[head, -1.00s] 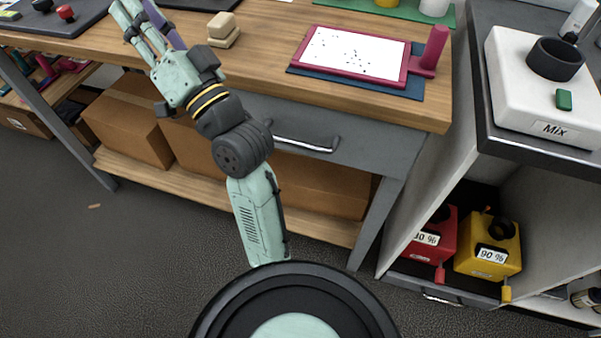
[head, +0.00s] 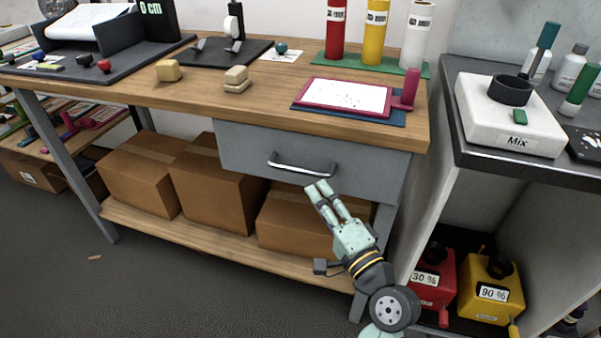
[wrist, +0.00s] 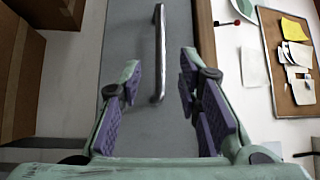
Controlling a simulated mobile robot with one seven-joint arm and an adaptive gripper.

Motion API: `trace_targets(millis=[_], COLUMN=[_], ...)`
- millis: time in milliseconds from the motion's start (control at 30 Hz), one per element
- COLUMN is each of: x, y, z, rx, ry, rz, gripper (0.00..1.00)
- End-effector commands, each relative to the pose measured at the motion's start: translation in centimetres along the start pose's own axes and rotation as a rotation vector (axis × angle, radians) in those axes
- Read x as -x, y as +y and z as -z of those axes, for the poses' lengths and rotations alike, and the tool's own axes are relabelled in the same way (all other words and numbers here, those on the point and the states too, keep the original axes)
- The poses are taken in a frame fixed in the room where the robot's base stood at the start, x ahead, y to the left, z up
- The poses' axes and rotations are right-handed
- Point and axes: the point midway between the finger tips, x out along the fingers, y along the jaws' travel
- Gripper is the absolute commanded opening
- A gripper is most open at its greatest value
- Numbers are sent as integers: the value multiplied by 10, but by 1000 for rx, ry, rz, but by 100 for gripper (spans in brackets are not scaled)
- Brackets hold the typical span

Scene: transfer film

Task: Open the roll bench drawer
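The roll bench drawer (head: 235,150) is a grey front under the wooden bench top, and it looks shut. Its silver bar handle (head: 302,170) runs across the front; the handle also shows in the wrist view (wrist: 160,55). My gripper (head: 322,188) is just below and right of the handle in the head view. In the wrist view my gripper (wrist: 157,82) is open, with purple pads on both sides. The near end of the handle lies between the fingers in that picture. I cannot tell how far the handle is from the pads, and no grip on it shows.
The wooden bench top (head: 270,112) overhangs the drawer. Cardboard boxes (head: 215,190) stand on the shelf below.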

Motion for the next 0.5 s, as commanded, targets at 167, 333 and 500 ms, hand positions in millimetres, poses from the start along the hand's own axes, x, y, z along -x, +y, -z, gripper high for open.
trace_targets(millis=[167,333,500], x=[-37,-67,-85], y=[-4,-4,-2], z=[-1,-1,0], rx=[1,1,1], ry=[-4,-3,0], rz=[2,2,1], gripper=[31,31,31])
